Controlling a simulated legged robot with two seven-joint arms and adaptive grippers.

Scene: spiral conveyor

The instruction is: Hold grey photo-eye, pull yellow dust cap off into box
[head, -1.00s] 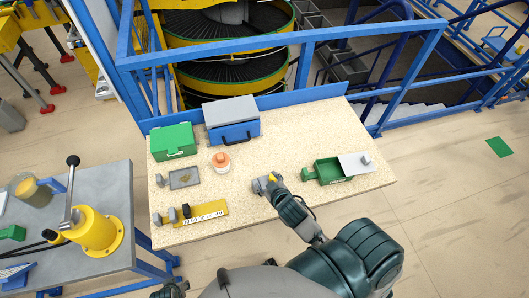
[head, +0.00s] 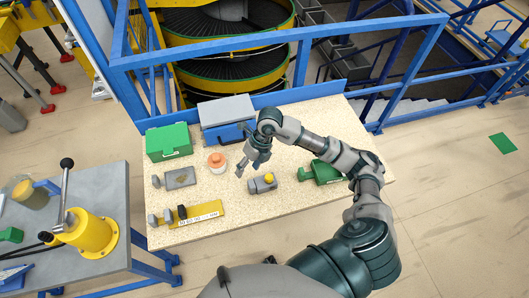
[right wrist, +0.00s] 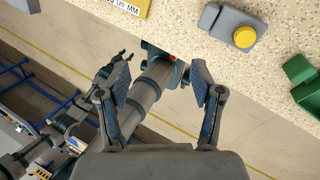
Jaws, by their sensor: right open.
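The grey photo-eye (head: 258,186) lies on the speckled tabletop, with the round yellow dust cap (head: 269,178) on it. Both also show in the right wrist view, the photo-eye (right wrist: 221,22) at top right with the cap (right wrist: 244,37) seated on its body. My right gripper (head: 243,170) is open and empty, above the table just left of and behind the photo-eye. Its spread fingers (right wrist: 160,88) have nothing between them.
A closed green box (head: 169,141), a blue case with grey lid (head: 225,120), an orange-and-white jar (head: 217,162), a grey tray (head: 181,178) and a yellow plate (head: 205,211) occupy the left and back. A blue railing stands behind. The front tabletop is clear.

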